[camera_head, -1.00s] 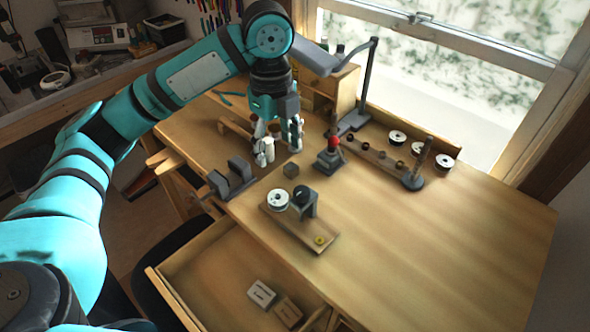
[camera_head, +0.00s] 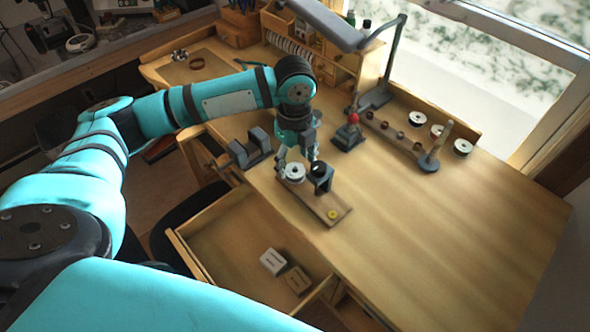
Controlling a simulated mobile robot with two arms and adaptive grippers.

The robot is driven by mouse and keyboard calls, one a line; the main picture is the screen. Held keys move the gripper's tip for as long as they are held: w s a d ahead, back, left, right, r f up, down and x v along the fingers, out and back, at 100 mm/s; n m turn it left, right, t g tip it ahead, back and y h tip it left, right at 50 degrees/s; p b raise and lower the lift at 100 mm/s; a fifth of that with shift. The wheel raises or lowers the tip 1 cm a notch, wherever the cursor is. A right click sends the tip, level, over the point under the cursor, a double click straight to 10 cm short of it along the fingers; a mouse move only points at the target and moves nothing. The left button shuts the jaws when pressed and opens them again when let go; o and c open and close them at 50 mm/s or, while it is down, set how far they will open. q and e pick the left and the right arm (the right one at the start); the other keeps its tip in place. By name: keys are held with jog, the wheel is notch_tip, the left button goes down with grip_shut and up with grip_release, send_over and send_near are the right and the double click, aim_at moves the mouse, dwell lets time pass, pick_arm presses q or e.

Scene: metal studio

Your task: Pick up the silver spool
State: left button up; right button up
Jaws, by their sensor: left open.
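A silver spool (camera_head: 295,172) with a dark centre sits at the left end of a small wooden board (camera_head: 315,201) on the workbench. A dark grey bracket (camera_head: 320,178) stands right beside it on the board, and a small yellow disc (camera_head: 332,214) lies at the board's near end. My left gripper (camera_head: 295,164) points down at the spool, open, its fingers around or just above it; I cannot tell whether they touch it. My right gripper is not in view.
A grey clamp-like holder (camera_head: 250,149) stands left of the board. A dark stand with a red knob (camera_head: 349,133) and a lamp post (camera_head: 388,65) are behind. The open drawer (camera_head: 240,240) holds two small blocks. The bench's right half (camera_head: 450,220) is clear.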

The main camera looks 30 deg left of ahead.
aim_at(293, 169)
pick_arm(q)
jog(key=f, duration=0.2)
jog(key=f+p, duration=0.1)
jog(key=f, duration=0.1)
jog(key=shift+a, duration=0.25)
jog(key=c, duration=1.1)
